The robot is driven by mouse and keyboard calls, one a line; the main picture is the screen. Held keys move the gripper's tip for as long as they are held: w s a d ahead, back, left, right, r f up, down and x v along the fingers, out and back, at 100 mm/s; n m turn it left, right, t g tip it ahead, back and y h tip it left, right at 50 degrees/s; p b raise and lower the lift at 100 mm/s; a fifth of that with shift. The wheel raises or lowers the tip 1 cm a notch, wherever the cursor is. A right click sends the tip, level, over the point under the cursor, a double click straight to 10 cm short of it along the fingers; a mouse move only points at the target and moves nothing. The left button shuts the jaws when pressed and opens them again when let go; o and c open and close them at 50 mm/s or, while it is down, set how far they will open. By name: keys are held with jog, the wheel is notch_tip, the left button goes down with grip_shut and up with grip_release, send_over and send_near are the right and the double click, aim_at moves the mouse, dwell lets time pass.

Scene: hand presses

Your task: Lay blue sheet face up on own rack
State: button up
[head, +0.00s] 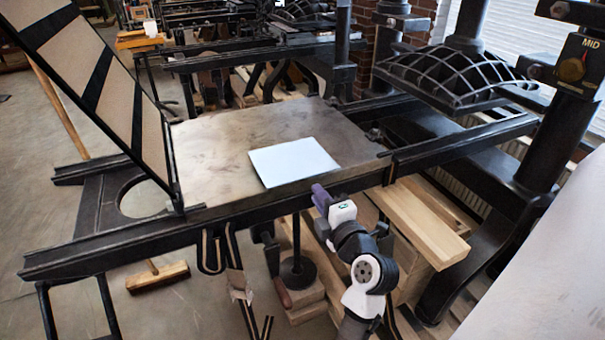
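A pale, bluish-white sheet (292,161) lies flat on the metal bed (215,150) of the hand press, near the bed's front right. Its upper side looks blank; I cannot tell whether that is its face. My gripper (319,196), with a purple tip, is at the press's front rail, just below and right of the sheet in the picture. It appears apart from the sheet, with nothing visible in it. Its fingers are too small to tell open from shut. I cannot make out a rack for the sheet.
A hinged frame with tan panels (92,88) stands tilted up at the left. The press's ribbed platen (455,75) and thick column (565,110) are at the right. Wooden boards (420,222) lie below the rail. A pale surface (545,260) fills the lower right.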

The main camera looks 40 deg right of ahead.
aim_at(306, 169)
jog(key=x, duration=0.7)
jog(key=shift+w+f, duration=0.1)
jog(key=shift+w, duration=0.1)
jog(key=shift+w+b, duration=0.1)
jog(key=shift+b, duration=0.2)
jog(key=shift+c, duration=0.3)
grip_shut()
jog(key=shift+r, duration=0.2)
jog(key=shift+r, duration=1.5)
